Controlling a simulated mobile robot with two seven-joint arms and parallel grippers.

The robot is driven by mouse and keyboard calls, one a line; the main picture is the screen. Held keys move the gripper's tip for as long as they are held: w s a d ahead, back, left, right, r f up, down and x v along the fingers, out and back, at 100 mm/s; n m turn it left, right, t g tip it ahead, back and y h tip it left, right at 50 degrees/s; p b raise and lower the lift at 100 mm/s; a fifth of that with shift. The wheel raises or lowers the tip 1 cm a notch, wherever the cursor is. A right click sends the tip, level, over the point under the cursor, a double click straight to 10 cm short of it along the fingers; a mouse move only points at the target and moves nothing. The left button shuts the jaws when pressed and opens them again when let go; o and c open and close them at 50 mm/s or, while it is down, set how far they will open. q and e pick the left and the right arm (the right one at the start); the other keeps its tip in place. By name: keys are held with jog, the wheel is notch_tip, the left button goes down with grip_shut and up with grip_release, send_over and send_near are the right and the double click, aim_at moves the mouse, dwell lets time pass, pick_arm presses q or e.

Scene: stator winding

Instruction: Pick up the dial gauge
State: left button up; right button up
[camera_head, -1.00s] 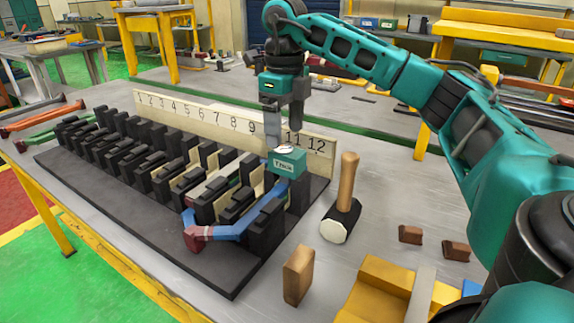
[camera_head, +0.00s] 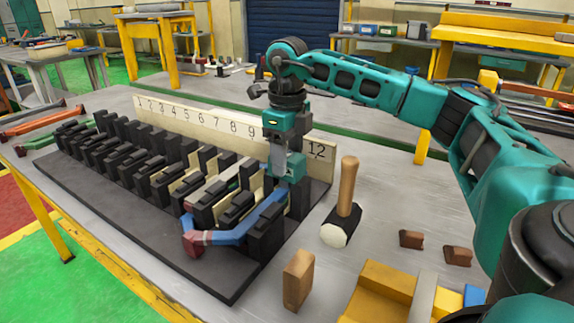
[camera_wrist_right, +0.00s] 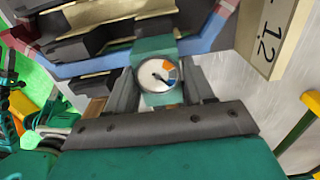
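The dial gauge is a small teal block (camera_head: 296,168) at the right end of the winding fixture, near the number 12. My right gripper (camera_head: 286,160) reaches down over it, and a finger covers part of the block in the head view. In the right wrist view the gauge's round white dial (camera_wrist_right: 158,76), with orange and blue sectors, lies between my two fingers (camera_wrist_right: 160,88). The fingers flank the gauge closely; I cannot tell whether they press on it. The gauge still sits at the fixture. My left gripper is not in view.
The black fixture (camera_head: 190,262) carries rows of dark blocks and a blue-and-red coil (camera_head: 240,232). A numbered board (camera_head: 180,110) stands behind. A mallet (camera_head: 345,205), a wooden block (camera_head: 298,279) and small brown blocks (camera_head: 411,239) lie to the right on the grey table.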

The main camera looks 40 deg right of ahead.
jog(key=c, duration=0.6)
pick_arm(q)
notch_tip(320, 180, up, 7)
jog(key=p, duration=0.8)
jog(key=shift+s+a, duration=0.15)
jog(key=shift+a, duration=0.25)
pick_arm(e)
notch_tip(320, 180, up, 25)
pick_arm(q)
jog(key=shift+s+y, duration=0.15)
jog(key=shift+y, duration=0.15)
